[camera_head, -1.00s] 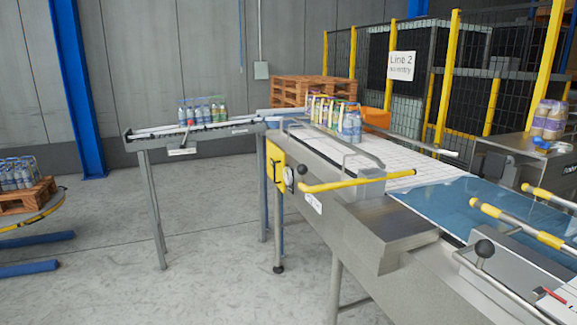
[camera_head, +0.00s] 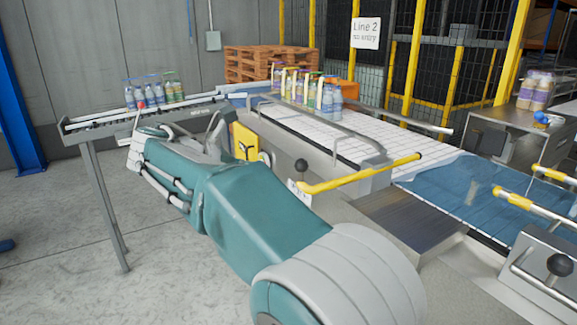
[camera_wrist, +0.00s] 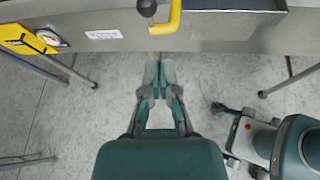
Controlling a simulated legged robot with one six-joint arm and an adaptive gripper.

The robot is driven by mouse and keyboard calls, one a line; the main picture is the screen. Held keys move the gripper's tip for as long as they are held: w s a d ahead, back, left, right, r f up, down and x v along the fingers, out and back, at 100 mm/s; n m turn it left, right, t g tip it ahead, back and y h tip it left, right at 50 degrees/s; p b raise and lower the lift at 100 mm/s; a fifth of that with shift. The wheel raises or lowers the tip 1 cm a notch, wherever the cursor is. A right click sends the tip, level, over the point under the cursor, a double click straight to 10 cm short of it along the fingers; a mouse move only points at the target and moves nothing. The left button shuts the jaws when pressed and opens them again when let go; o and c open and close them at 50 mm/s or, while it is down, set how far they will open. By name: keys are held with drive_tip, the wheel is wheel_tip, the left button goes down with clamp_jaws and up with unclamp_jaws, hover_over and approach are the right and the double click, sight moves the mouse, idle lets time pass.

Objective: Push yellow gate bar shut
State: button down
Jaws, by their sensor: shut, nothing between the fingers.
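The yellow gate bar (camera_head: 362,174) is a bent tube at the front side of the conveyor machine. Its near end reaches out by a black ball knob (camera_head: 301,165). In the wrist view the bar's end (camera_wrist: 175,17) shows at the top edge, beside the black knob (camera_wrist: 146,7). My gripper (camera_wrist: 160,72) is shut and empty, pointing toward the machine's side panel. In the picture its tips lie just below the panel and the bar's end, with a gap between.
A yellow switch box (camera_head: 244,142) with a gauge is on the machine's side. Bottles (camera_head: 307,90) stand on the white conveyor (camera_head: 345,135). A second yellow-gripped bar (camera_head: 515,198) is at right. A side conveyor with thin legs is at left. Floor is open in front.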

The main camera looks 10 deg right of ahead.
drive_tip(key=w+a+n, duration=0.1)
drive_tip(key=a, duration=0.1)
approach(296, 166)
drive_tip(key=shift+h, duration=0.3)
drive_tip(key=x, duration=0.7)
drive_tip(key=shift+w+d+f, duration=0.2)
drive_tip(key=shift+w+f, duration=0.05)
drive_tip(key=shift+f, duration=0.15)
drive_tip(key=w+d, duration=0.3)
drive_tip(key=d, duration=0.5)
drive_tip(key=w+d, duration=0.2)
drive_tip(key=d, duration=0.7)
drive_tip(key=shift+w, duration=0.35)
drive_tip(key=shift+d+r, duration=0.1)
drive_tip(key=shift+d, duration=0.1)
drive_tip(key=shift+s, duration=0.1)
